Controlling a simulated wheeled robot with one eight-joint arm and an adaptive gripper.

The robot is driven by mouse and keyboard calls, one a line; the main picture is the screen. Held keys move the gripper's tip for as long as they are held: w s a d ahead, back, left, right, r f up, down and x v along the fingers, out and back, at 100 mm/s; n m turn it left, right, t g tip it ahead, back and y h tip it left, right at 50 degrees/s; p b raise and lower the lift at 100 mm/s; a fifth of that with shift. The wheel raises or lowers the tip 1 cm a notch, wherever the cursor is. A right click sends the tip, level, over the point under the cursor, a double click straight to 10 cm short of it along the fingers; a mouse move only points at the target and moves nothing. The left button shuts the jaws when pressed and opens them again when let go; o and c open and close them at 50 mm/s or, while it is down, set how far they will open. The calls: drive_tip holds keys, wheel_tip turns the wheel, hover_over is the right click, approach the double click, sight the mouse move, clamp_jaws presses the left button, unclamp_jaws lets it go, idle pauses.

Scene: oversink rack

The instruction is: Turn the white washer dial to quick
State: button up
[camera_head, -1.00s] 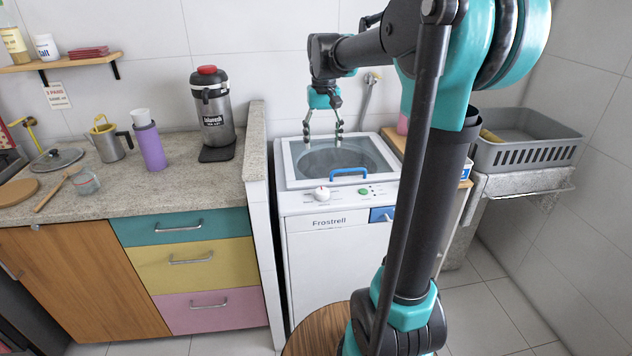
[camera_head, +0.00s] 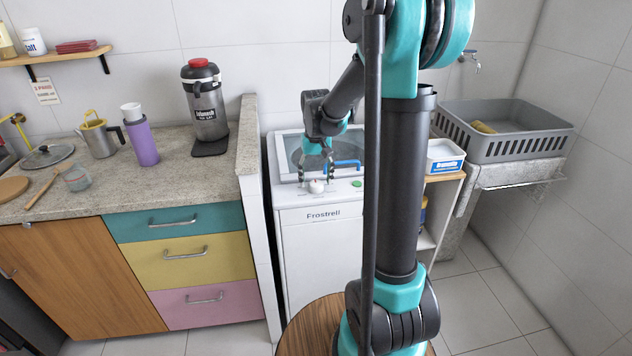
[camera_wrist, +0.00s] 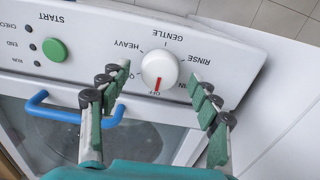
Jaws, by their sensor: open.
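The white washer dial (camera_head: 316,186) is on the front left of the washer's top panel (camera_head: 345,190). In the wrist view the dial (camera_wrist: 159,68) is round and white with a red mark on its lower edge. Printed labels around it read GENTLE, HEAVY and RINSE, upside down; others are partly hidden by the fingers. My gripper (camera_head: 317,176) is open above the panel at the dial. In the wrist view my gripper (camera_wrist: 160,79) has one finger on each side of the dial, with gaps visible between fingers and dial.
A blue lid handle (camera_wrist: 75,110) and a green START button (camera_wrist: 55,50) are near the dial. A counter wall (camera_head: 250,150) rises left of the washer. A shelf with a white and blue box (camera_head: 445,157) stands right of it.

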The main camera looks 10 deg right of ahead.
drive_tip(key=shift+f, duration=0.6)
drive_tip(key=c, duration=1.2)
drive_tip(key=shift+o, duration=0.2)
drive_tip(key=m, duration=0.5)
drive_tip(key=shift+m, duration=0.4)
drive_tip(key=m, duration=0.5)
drive_tip(key=shift+m, duration=0.4)
